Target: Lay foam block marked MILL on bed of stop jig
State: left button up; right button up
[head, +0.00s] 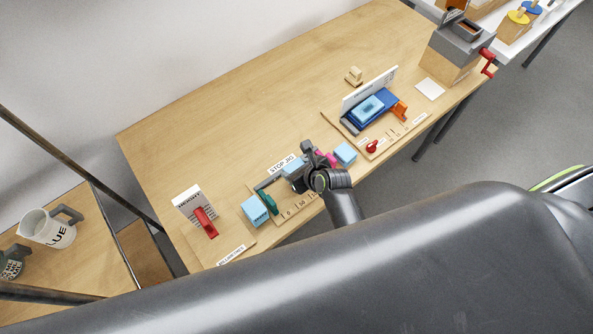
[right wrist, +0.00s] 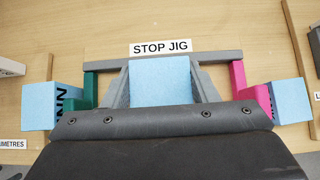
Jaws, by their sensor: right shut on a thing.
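My right gripper (head: 300,172) is shut on a light blue foam block (right wrist: 160,82), with a grey finger on each side of it. No letters show on the visible face, so I cannot tell if it is marked MILL. The block is at the stop jig (right wrist: 222,56), in front of its grey back rail and between the green stop (right wrist: 88,87) and the magenta stop (right wrist: 239,80). I cannot tell whether it touches the bed, which the gripper largely hides. My left gripper is not in view.
A blue block with partly hidden black letters (right wrist: 52,106) is left of the green stop; another blue block (right wrist: 291,100) is right of the magenta one. A red-armed height gauge (head: 204,222) stands left. A blue-topped fixture (head: 372,106) stands right.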

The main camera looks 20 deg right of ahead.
jog(key=shift+f, duration=1.25)
jog(key=shift+f, duration=0.1)
jog(key=o, duration=0.9)
jog(key=shift+o, duration=0.2)
jog(key=shift+r, duration=0.25)
jog(key=v, duration=1.2)
jog(key=shift+d+f, duration=0.1)
